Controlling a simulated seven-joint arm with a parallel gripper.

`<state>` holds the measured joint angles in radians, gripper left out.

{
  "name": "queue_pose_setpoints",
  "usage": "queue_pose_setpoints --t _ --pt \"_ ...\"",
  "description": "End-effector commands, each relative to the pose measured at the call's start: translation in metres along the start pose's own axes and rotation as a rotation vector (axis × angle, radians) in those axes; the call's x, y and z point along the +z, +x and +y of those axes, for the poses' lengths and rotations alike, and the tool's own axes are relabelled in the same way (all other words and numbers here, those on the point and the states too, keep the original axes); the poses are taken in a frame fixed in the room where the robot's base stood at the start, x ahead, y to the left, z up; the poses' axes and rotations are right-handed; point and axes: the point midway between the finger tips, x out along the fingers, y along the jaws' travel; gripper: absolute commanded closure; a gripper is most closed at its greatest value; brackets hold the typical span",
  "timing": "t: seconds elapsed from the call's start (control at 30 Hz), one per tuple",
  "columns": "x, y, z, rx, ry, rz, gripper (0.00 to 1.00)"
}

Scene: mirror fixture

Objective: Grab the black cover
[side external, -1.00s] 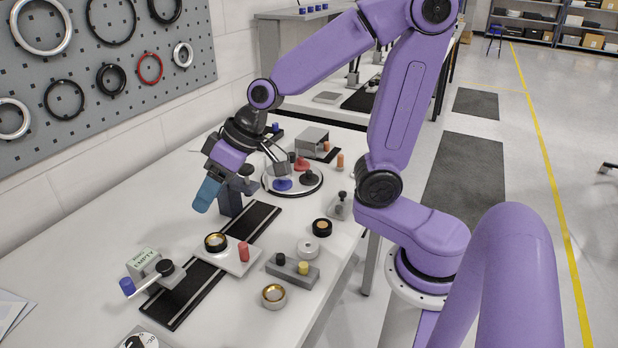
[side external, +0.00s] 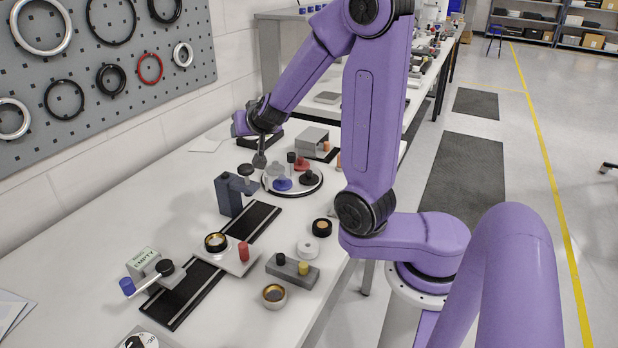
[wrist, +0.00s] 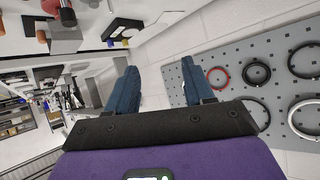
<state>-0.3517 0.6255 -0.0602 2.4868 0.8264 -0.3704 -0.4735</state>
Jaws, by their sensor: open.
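The black cover (side external: 311,179), a low dark disc with a knob, sits on the round tray (side external: 293,193) in the side view. It lies at the right of the tray, beside a blue cover (side external: 282,182) and a red cover (side external: 302,163); a grey one is partly visible behind. My gripper (wrist: 160,85) is open and empty in the wrist view, with its two blue fingers apart. I cannot make out the black cover in the wrist view.
A dark upright stand (side external: 229,196) is left of the tray. A grey box (side external: 312,138) stands behind it. A black rail (side external: 168,306) with a fixture lies in front. The pegboard (wrist: 235,85) with rings is on the wall. Small parts occupy the table's right edge.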

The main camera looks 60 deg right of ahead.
Motion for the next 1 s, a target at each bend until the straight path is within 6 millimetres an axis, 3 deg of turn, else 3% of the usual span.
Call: queue_pose_setpoints --t 0.03,0.2,0.6,1.0 --pt "-0.002 0.000 0.017 0.062 0.024 0.021 0.48" --pt "-0.006 -0.005 0.067 0.237 0.083 0.084 0.48" --pt "-0.001 -0.030 0.144 0.510 0.152 0.154 0.48" --pt "0.058 0.010 0.149 0.502 0.146 0.145 0.48"
